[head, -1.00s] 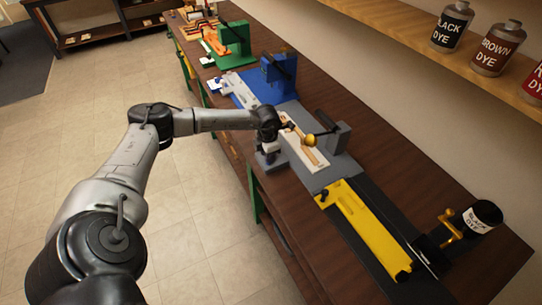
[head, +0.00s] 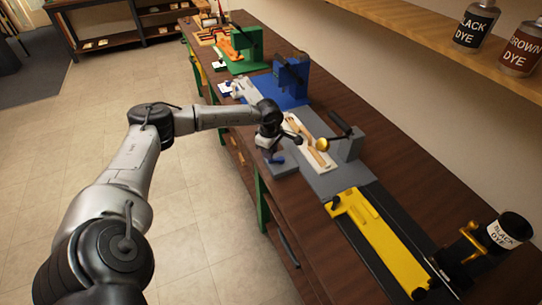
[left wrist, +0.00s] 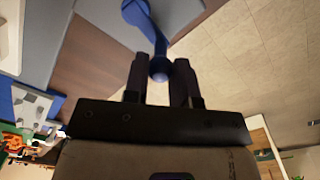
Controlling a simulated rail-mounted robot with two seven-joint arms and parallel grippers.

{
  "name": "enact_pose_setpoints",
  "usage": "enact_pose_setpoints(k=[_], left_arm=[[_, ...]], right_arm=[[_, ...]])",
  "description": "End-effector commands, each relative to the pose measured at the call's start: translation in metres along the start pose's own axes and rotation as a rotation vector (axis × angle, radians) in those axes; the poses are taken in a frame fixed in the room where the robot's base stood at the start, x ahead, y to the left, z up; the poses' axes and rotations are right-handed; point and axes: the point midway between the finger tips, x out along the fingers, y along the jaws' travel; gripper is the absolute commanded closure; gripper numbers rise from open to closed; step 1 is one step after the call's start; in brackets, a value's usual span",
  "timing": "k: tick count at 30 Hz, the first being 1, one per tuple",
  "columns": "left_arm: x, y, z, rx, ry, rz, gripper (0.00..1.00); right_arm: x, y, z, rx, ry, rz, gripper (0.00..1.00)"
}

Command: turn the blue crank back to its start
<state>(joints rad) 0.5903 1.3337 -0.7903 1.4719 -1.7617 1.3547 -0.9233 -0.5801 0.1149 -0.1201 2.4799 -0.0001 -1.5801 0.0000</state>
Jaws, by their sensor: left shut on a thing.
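The blue crank (left wrist: 138,14) shows in the left wrist view as a flat arm ending in a round knob. My left gripper (left wrist: 160,72) is shut on that knob, one dark finger on each side. In the head view a small blue part of the crank (head: 278,159) shows at the front left end of the grey fixture (head: 325,185). My left gripper (head: 268,148) is just beside it there, tilted, and its fingers are mostly hidden. My right gripper is not in view.
On the grey fixture lie a white plate with a tan strip (head: 318,150) and a brass-knobbed lever (head: 323,144). A blue press (head: 290,78) stands behind, a yellow slide (head: 375,240) in front. Dye bottles (head: 479,26) stand on the shelf.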

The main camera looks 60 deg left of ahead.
Motion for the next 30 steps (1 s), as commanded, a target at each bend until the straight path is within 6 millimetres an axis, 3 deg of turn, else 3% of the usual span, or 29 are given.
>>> enact_pose_setpoints(k=[30], left_arm=[[0.002,0.039,-0.011,0.959,-0.017,0.002,0.99]], right_arm=[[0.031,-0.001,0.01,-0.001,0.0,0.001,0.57]])
